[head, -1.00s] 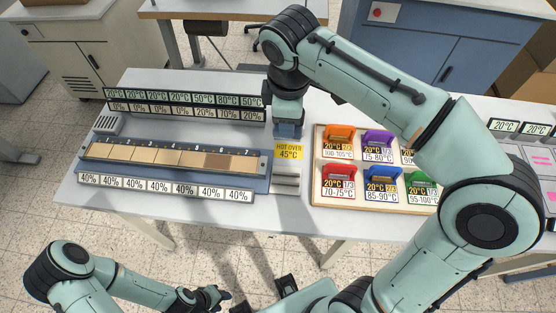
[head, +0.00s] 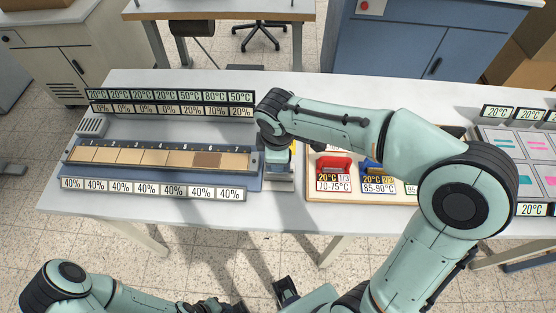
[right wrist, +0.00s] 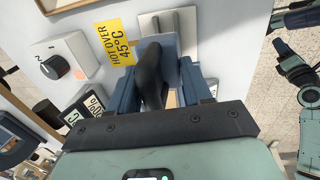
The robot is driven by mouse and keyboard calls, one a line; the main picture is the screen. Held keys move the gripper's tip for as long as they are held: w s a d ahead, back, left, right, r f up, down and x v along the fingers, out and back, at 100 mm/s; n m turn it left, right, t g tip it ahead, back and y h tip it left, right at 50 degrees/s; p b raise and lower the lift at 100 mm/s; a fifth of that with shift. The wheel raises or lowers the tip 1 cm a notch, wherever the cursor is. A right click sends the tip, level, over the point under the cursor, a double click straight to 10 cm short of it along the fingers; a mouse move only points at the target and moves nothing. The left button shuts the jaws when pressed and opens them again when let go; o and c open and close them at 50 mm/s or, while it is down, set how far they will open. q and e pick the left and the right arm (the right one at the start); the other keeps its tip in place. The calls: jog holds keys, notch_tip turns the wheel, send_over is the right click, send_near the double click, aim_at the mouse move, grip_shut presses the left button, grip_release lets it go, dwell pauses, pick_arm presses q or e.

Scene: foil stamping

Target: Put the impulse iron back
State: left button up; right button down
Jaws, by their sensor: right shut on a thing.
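The impulse iron's dark handle (right wrist: 151,76) shows between the blue fingers of my right gripper (right wrist: 163,72) in the right wrist view. The gripper is shut on it. The iron's working end is hidden. Handle and gripper are over or close to a pale metal rest (right wrist: 157,24) beside a yellow "HOT OVER 45°C" sign (right wrist: 113,42). I cannot tell whether the iron touches the rest.
Left of the rest is a long bar of numbered tan patches (head: 128,158) with label rows. To its right, a wooden tray (head: 330,198) holds coloured items, partly under my right arm. A dial box (right wrist: 66,58) is near the sign. The front table strip is bare.

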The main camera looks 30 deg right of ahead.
jog(key=shift+f, duration=1.2)
jog(key=shift+f+b, duration=0.4)
jog(key=shift+b, duration=0.05)
jog(key=shift+f, duration=0.2)
jog(key=shift+c, duration=2.4)
grip_release()
